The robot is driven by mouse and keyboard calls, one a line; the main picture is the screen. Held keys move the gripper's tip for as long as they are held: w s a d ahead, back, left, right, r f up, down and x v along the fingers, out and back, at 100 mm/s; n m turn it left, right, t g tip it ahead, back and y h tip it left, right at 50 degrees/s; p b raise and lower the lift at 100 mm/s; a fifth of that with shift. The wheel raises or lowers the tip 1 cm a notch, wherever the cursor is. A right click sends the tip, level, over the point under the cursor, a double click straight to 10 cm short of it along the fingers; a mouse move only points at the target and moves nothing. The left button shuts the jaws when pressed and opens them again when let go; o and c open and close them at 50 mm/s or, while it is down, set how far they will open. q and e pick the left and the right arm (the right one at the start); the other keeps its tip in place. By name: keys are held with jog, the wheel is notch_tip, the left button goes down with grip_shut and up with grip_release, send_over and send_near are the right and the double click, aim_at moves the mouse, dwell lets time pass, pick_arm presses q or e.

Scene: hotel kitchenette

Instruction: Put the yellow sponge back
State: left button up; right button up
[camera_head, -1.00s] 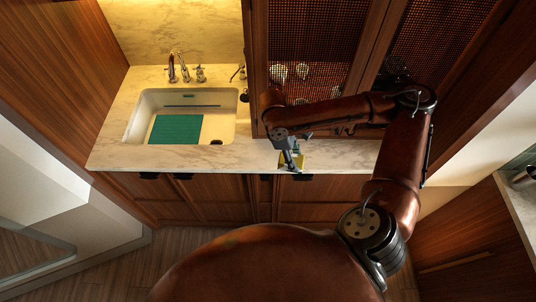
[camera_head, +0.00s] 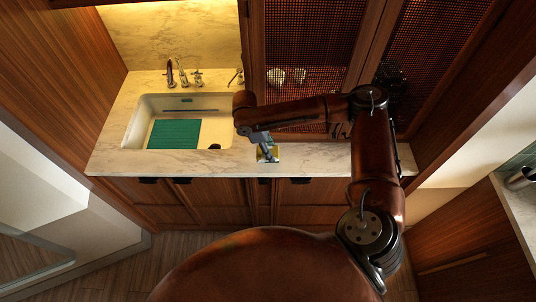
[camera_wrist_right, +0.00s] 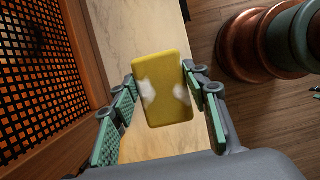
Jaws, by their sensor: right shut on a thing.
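The yellow sponge (camera_wrist_right: 163,92) is held between the two fingers of my right gripper (camera_wrist_right: 163,100) in the right wrist view, with the pale counter behind it. In the head view my right gripper (camera_head: 267,153) is over the counter just right of the sink, and only a little of the sponge (camera_head: 275,154) shows beside it. I cannot tell whether the sponge touches the counter. The sink (camera_head: 222,126) is a white basin with a green mat (camera_head: 174,134) in its bottom. My left gripper is not in view.
Taps (camera_head: 183,76) stand behind the sink. A mesh-fronted cabinet (camera_head: 311,45) rises at the back right, close to my right arm. The marble counter (camera_head: 325,158) is clear to the right of the gripper. Wooden cupboards (camera_head: 220,197) are below the counter.

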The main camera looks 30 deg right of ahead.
jog(key=shift+w+a+f, duration=0.15)
jog(key=shift+w+f, duration=0.15)
jog(key=shift+f, duration=0.05)
jog(key=shift+w+f, duration=0.1)
jog(key=shift+f, duration=1.55)
jog(key=shift+f, duration=0.1)
jog(key=o, duration=1)
jog(key=v, duration=1.2)
